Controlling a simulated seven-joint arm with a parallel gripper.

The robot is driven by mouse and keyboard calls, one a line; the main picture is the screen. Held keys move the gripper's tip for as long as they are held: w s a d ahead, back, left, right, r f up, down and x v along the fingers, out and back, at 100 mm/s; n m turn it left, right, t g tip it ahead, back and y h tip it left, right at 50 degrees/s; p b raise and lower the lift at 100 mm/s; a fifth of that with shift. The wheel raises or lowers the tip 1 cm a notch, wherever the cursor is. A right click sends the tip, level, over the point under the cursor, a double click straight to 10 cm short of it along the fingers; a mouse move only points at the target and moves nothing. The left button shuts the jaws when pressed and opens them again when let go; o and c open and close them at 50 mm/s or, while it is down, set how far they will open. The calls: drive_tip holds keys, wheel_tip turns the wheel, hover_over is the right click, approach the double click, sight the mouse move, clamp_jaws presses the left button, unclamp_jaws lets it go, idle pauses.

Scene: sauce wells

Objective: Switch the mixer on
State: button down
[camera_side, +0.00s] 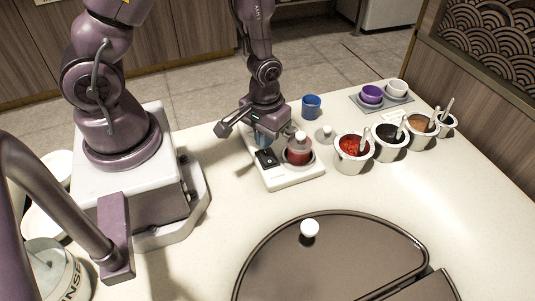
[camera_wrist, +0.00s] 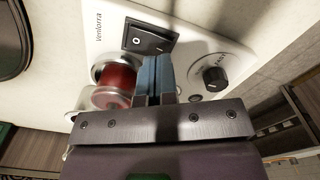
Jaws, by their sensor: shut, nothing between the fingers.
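The mixer is a flat white base (camera_side: 290,181) on the counter; its white panel also fills much of the wrist view (camera_wrist: 190,28). It has a black rocker switch (camera_side: 267,158) marked O and I, which shows in the wrist view (camera_wrist: 148,38). A glass cup of red sauce (camera_side: 299,156) sits on the base, also seen in the wrist view (camera_wrist: 118,80). A black knob (camera_wrist: 214,78) is on the panel. My gripper (camera_side: 262,143) is shut and empty, its blue fingers (camera_wrist: 157,64) pointing at the panel close to the switch. I cannot tell whether they touch it.
Several white pots with spoons, the nearest holding red sauce (camera_side: 351,148), stand to the right. A blue cup (camera_side: 311,106) and a tray (camera_side: 366,104) with purple and white cups are behind. A dark round lid (camera_side: 290,255) lies in front.

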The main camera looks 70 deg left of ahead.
drive_tip(key=shift+f, duration=1.2)
idle(0.4)
drive_tip(key=shift+r, duration=3.55)
drive_tip(key=shift+s, duration=0.2)
drive_tip(key=s+r+m+g, duration=0.1)
drive_tip(key=s+r+m, duration=0.1)
wheel_tip(320, 180, up, 11)
drive_tip(key=m+t, duration=0.2)
drive_tip(key=m, duration=0.1)
hover_over(265, 152)
drive_tip(key=s, duration=0.3)
drive_tip(key=s+d+r+m+t, duration=0.1)
drive_tip(key=s+r+t, duration=0.2)
drive_tip(key=r, duration=0.8)
drive_tip(key=shift+s+r+t, duration=0.2)
drive_tip(key=shift+r+t, duration=0.15)
drive_tip(key=shift+t, duration=0.45)
